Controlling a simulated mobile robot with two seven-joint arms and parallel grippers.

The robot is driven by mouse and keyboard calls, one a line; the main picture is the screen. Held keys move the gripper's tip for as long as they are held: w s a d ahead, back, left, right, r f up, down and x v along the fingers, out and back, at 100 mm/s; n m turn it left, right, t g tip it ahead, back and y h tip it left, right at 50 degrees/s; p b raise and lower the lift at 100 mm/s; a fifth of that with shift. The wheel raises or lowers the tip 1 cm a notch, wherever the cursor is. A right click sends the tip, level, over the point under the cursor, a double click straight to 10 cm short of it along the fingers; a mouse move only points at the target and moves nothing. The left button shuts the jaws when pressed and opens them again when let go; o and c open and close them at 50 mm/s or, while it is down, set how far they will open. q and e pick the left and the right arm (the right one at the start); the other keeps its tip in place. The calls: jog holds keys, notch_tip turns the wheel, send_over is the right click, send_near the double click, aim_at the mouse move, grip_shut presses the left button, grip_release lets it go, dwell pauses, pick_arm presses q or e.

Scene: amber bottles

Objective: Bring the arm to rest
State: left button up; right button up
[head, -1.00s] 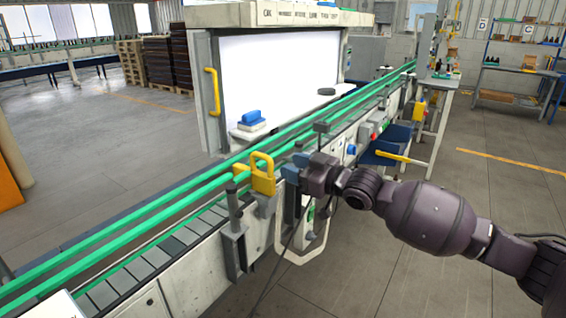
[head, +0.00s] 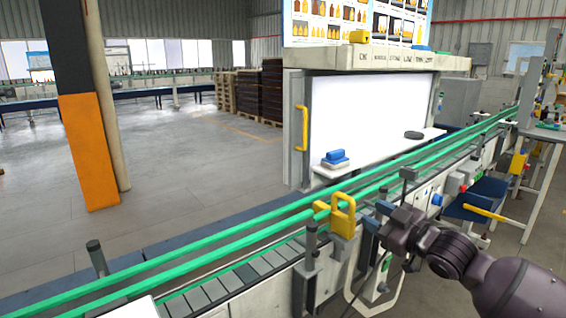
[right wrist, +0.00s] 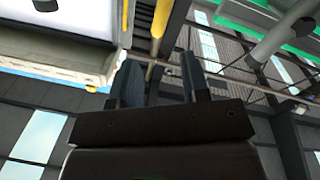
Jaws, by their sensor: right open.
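My right arm comes in from the lower right in the head view. Its gripper (head: 376,217) is open, with bluish-grey fingers pointing left, and appears just right of a yellow clamp-like part (head: 343,217) on the conveyor rail. I cannot tell whether it touches anything there. In the right wrist view the two dark fingers of the gripper (right wrist: 158,83) stand apart with nothing between them close by. My left gripper is in neither view.
The conveyor with green rails (head: 240,236) runs diagonally through the head view. An orange-based post (head: 88,150) stands left. The floor between is clear.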

jog(key=s+d+f+m+g+h, duration=0.2)
jog(key=s+f+m+h, duration=0.3)
jog(key=s+f, duration=1.2)
jog(key=s+d+f+m+g+h, duration=0.1)
jog(key=s+d+f+m+h, duration=0.3)
jog(key=s+f, duration=1.4)
jog(key=shift+f+m+g+h, duration=0.4)
jog(key=shift+f+m+h, duration=0.25)
jog(key=shift+m, duration=0.25)
